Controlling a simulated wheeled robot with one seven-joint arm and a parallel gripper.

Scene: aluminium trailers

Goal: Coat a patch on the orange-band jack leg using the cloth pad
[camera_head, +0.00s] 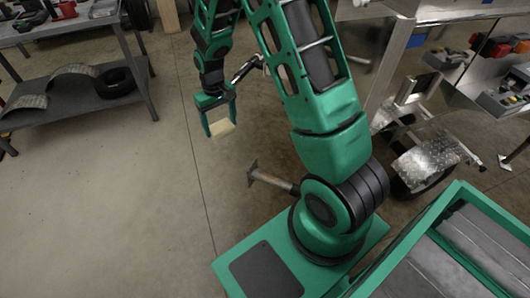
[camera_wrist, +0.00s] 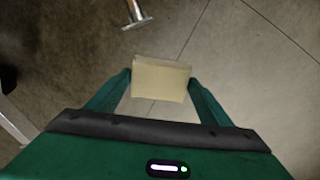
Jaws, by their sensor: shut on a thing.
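My gripper (camera_head: 222,117) is shut on a cream cloth pad (camera_head: 221,129) and holds it over open floor. In the wrist view the pad (camera_wrist: 161,80) sits between the two fingers of my gripper (camera_wrist: 160,88). A metal leg with a flat foot (camera_wrist: 136,17) shows at the top edge of the wrist view, apart from the pad. In the head view a metal post with a square plate (camera_head: 270,180) shows beside my arm's base, partly hidden by it. No orange band shows on either, so I cannot tell which leg is the orange-band one.
A grey shelf table (camera_head: 70,97) with tyre and fender parts stands at left. A trailer fender and wheel (camera_head: 425,165) stand at right, below a metal counter (camera_head: 480,75) with bins. The concrete floor (camera_head: 110,210) at left is clear.

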